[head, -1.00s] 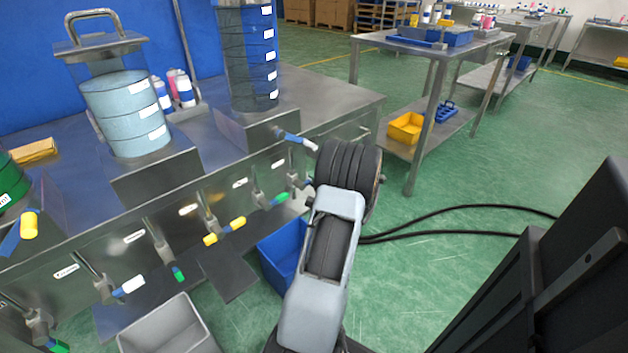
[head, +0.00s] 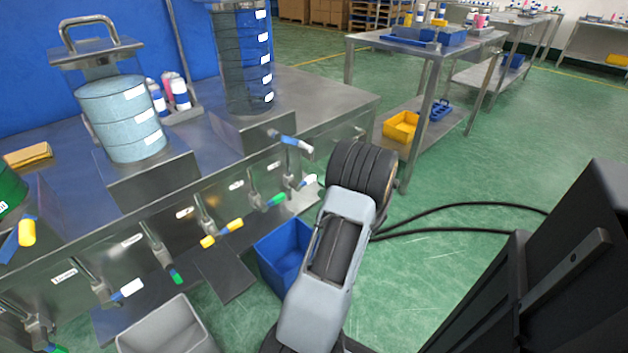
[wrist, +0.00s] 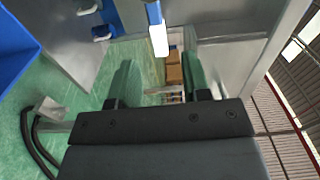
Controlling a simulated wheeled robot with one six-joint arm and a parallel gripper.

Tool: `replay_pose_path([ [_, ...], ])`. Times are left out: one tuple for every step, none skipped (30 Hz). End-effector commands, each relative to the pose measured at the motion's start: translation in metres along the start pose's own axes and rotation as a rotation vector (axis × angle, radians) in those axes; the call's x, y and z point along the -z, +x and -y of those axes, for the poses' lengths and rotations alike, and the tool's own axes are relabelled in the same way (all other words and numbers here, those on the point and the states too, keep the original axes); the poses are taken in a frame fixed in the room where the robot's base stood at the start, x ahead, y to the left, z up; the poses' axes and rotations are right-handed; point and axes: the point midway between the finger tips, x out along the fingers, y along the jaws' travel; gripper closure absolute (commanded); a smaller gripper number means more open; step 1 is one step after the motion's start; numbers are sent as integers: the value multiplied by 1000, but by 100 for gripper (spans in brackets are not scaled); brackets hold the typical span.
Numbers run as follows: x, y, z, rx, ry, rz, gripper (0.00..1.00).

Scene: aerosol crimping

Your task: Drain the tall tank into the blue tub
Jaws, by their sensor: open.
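The tall tank (head: 246,70) is a dark clear cylinder with white labels. It stands on a steel block on the bench at the upper middle of the head view. A blue lever with a white tip (head: 297,143) sticks out from that block. Another white-tipped lever (head: 303,183) is lower on the bench front. The blue tub (head: 283,258) is on the floor below, partly hidden by my arm. In the wrist view my gripper (wrist: 157,78) is open and empty. A blue lever with a white tip (wrist: 157,30) shows beyond and between its fingers. The head view hides my fingers.
A shorter tank (head: 121,118) with light blue liquid stands left. Several levers with yellow, green and white tips line the bench front. A grey tub (head: 167,328) is on the floor. A second steel table (head: 400,45) stands right; black cables (head: 450,208) cross open floor.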

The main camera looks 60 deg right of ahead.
Motion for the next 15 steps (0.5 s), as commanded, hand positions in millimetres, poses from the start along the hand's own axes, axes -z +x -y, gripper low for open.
replay_pose_path([
  [1,-12,2,0,2,-5,56],
  [1,-18,2,-1,2,-5,56],
  [1,-25,2,0,1,-5,56],
  [1,-31,2,0,0,-4,56],
  [1,-36,2,0,0,-4,56],
  [1,-42,1,0,1,-4,56],
  [0,-46,1,0,1,-3,56],
  [0,-51,1,0,1,-4,56],
  [0,-56,1,1,0,-3,56],
  [0,-59,1,0,0,-2,56],
  [0,-62,1,0,-1,-2,56],
  [0,-65,1,0,-1,-3,56],
  [0,-67,1,0,-1,-2,56],
  [0,-69,0,0,-1,-1,56],
  [0,-71,0,0,-1,0,56],
])
